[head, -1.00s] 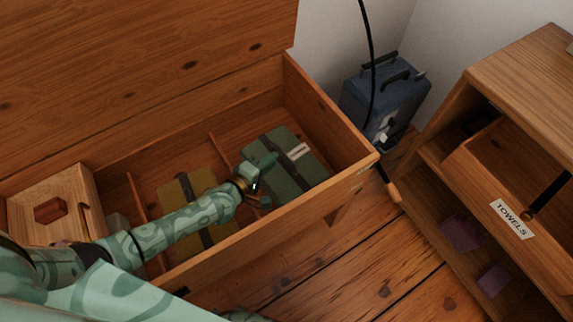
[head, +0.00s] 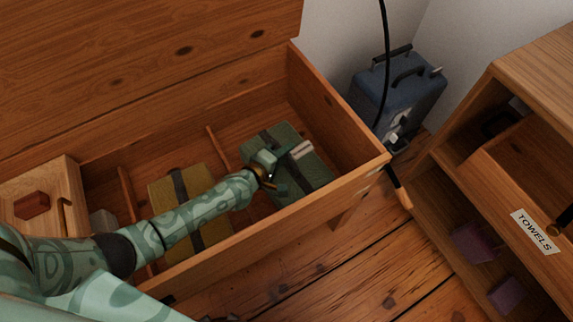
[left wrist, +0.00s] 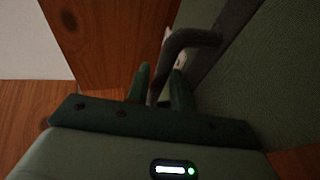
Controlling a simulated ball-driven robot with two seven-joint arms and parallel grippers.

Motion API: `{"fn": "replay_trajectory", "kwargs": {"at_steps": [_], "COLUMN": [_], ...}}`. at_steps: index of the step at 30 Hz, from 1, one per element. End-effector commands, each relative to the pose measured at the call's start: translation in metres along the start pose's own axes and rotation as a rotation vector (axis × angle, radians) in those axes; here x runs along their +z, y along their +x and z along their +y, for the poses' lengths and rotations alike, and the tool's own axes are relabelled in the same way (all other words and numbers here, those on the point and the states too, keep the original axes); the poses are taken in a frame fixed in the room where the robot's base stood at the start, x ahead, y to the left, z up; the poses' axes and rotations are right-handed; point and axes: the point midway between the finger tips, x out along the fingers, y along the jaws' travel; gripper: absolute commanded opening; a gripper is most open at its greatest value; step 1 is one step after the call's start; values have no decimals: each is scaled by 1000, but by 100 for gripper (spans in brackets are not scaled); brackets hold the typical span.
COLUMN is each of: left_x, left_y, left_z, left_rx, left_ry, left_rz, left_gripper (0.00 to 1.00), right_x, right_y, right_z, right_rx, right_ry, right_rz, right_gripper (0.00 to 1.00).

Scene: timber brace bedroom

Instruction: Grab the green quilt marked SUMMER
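The green quilt (head: 290,142) is a folded bundle with a dark strap and a pale label, lying in the right compartment of the open wooden chest (head: 335,110). The label's writing is too small to read. My left gripper (head: 272,174) is over the quilt's left side. In the left wrist view the gripper's dark green fingers (left wrist: 161,88) stand close together on either side of the strap's raised handle (left wrist: 190,40), with the green cloth (left wrist: 265,80) to the right. The fingers look shut on the handle. My right gripper is not recognisable in view.
An olive-yellow quilt (head: 180,192) with a dark strap lies in the middle compartment, partly under my left arm. The chest's front wall (head: 300,210) runs close below. A blue case (head: 400,90) and a shelf unit with a TOWELS drawer (head: 535,231) stand to the right.

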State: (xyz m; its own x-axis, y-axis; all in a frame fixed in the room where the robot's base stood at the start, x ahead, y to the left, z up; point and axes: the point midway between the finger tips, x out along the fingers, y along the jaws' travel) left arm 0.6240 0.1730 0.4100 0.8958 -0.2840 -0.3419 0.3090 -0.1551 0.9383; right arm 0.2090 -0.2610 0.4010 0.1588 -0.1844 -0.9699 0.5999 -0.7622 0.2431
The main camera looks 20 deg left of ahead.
Motion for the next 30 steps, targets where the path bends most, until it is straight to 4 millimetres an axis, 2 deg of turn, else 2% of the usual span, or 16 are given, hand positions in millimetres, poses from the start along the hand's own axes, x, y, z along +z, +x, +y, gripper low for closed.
{"fn": "replay_trajectory", "kwargs": {"at_steps": [5, 6, 8, 9, 30], "left_x": [0, 0, 0, 0, 0], "left_y": [0, 0, 0, 0, 0], "left_z": [2, 2, 2, 2, 1], "left_rx": [2, 2, 2, 2, 1], "left_ry": [0, 0, 0, 0, -5], "left_rz": [0, 0, 0, 0, 0], "left_gripper": [23, 20, 4, 0, 0], "right_x": [-1, -1, -1, -1, -1], "right_y": [-1, -1, -1, -1, -1], "right_z": [0, 0, 0, 0, 0], "right_rx": [0, 0, 0, 0, -1], "right_ry": [2, 2, 2, 2, 2], "right_rz": [5, 4, 4, 4, 4], "right_gripper": [0, 0, 0, 0, 0]}}
